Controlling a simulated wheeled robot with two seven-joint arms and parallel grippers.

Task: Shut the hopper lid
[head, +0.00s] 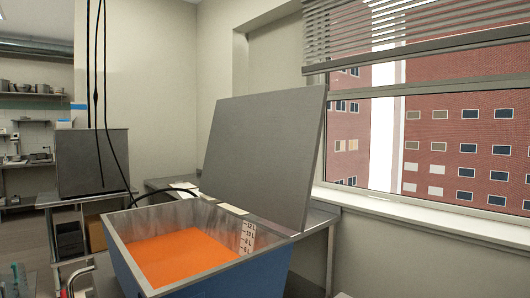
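The hopper (123,252) is an open metal box with blue outer sides, in the lower middle of the head view. It holds a flat orange mass (185,257), and a white level scale (248,237) is on its inner wall. The hopper lid (262,152) is a large flat grey panel. It stands open, raised steeply and leaning back from the hopper's far right edge. Neither of my grippers shows in this view. The hopper's lower part is cut off by the bottom edge of the picture.
A metal counter (316,217) runs behind the hopper under the window. A grey box (92,162) stands on a table at left. Black cables (96,95) hang down, one curving to the hopper's rim. A curved metal pipe (78,274) is at lower left.

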